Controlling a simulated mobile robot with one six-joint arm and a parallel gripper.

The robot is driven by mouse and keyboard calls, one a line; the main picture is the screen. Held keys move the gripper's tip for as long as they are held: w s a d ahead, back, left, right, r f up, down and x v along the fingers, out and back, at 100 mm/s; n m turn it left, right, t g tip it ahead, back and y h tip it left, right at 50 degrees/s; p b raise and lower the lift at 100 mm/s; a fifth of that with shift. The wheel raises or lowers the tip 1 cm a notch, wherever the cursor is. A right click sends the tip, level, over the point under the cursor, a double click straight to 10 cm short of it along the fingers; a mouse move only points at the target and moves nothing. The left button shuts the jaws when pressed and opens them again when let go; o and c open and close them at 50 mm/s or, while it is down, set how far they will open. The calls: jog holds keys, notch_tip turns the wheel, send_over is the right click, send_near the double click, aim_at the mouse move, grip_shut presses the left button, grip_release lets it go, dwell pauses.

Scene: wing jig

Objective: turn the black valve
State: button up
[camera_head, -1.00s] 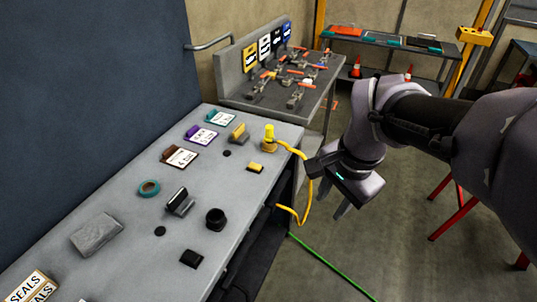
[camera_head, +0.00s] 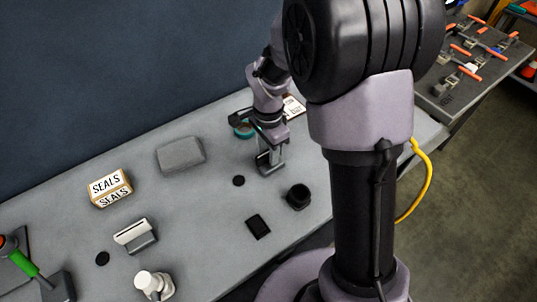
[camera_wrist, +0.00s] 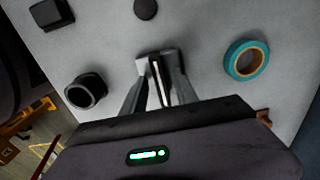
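The black valve (camera_wrist: 158,78) is a thin dark upright handle on a grey base, standing on the grey bench (camera_head: 205,220). My gripper (camera_wrist: 158,76) reaches down over it, with one finger on each side of the handle. The fingers stand apart, and a gap shows between them and the handle in the wrist view. In the head view my gripper (camera_head: 270,160) and wrist hide most of the valve.
Near the valve are a teal tape roll (camera_wrist: 246,60), a black round cup (camera_head: 298,196), a black square block (camera_head: 258,226) and a grey block (camera_head: 181,154).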

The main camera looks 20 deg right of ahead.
jog(key=shift+f, duration=0.25)
grip_shut()
